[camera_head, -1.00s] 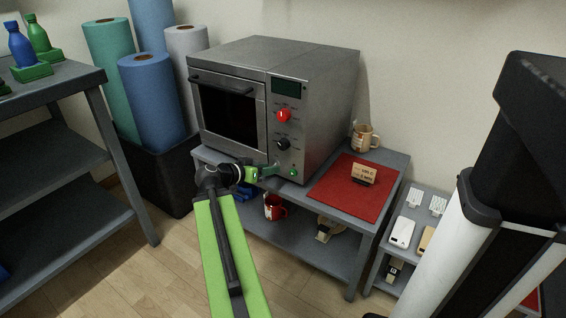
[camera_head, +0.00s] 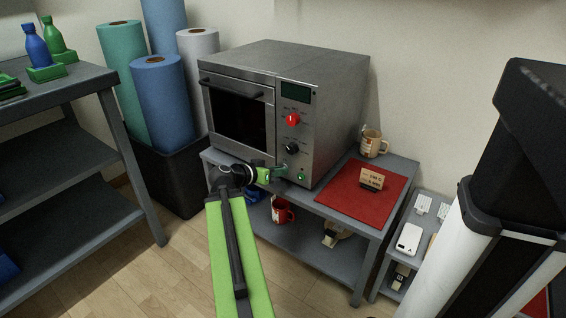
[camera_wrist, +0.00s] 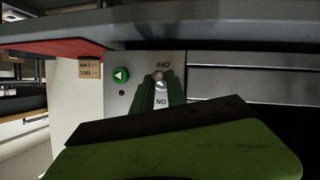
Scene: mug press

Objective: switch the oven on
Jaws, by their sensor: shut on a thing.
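The oven (camera_head: 322,125) is a steel box with a dark door on its left and a control panel on its right, standing on a grey table. My gripper (camera_head: 281,171) reaches the bottom of its panel, left of the green button (camera_head: 301,177). In the wrist view, the oven appears upside down. My gripper's green fingers (camera_wrist: 160,90) are shut on a small silver toggle switch (camera_wrist: 159,77) between an OFF label above and an ON label below. Its tip shows nearer OFF; the fingers partly hide it. The green button (camera_wrist: 121,74) is apart, to the left.
A red mat (camera_head: 345,205) with a small card (camera_head: 371,179) lies right of the oven, and a mug (camera_head: 373,143) stands behind it. A red mug (camera_head: 281,211) is on the lower shelf. The table edge (camera_wrist: 120,37) runs close to the switch.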

